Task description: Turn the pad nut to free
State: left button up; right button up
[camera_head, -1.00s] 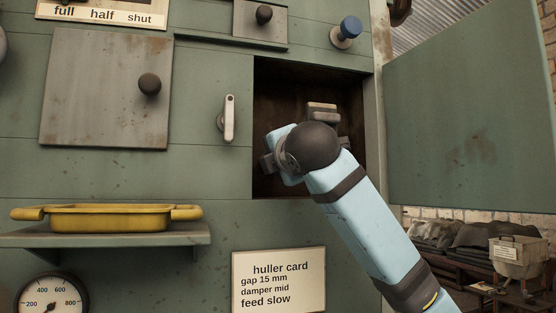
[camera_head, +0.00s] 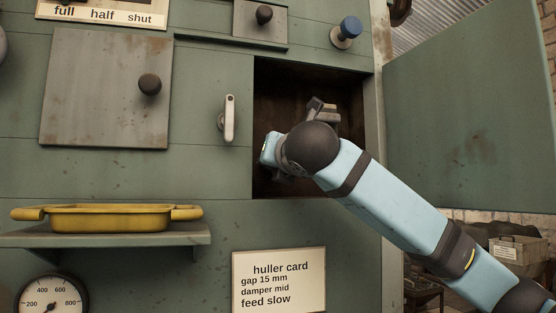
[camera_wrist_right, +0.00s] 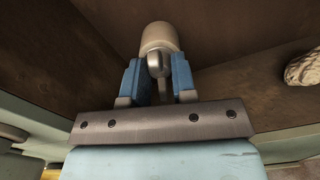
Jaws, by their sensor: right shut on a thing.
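My right gripper (camera_wrist_right: 157,76) shows in the wrist view with its two blue pads on either side of a grey, rounded metal piece (camera_wrist_right: 157,63), which I take as the pad nut. It is shut on this piece. A pale tan cylinder (camera_wrist_right: 158,37) stands just beyond the piece. In the head view my right arm reaches into the dark open recess (camera_head: 275,90) of the green machine. My dark round wrist joint covers much of the inside there, so the grip and the nut cannot be made out clearly. My left gripper is not in view.
The recess walls stand close around the right gripper. An open green door (camera_head: 465,120) is to the right. A lever handle (camera_head: 229,118) is left of the recess, and a yellow tray (camera_head: 108,218) rests on a shelf. A rough pale lump (camera_wrist_right: 304,67) is at right in the wrist view.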

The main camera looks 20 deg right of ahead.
jog(key=shift+r+n, duration=0.1)
jog(key=shift+n, duration=0.7)
jog(key=o, duration=0.9)
jog(key=shift+o, duration=0.2)
jog(key=shift+s+b, duration=0.3)
jog(key=shift+s, duration=0.2)
jog(key=s+b, duration=0.4)
jog(key=s, duration=0.8)
jog(key=shift+s, duration=0.35)
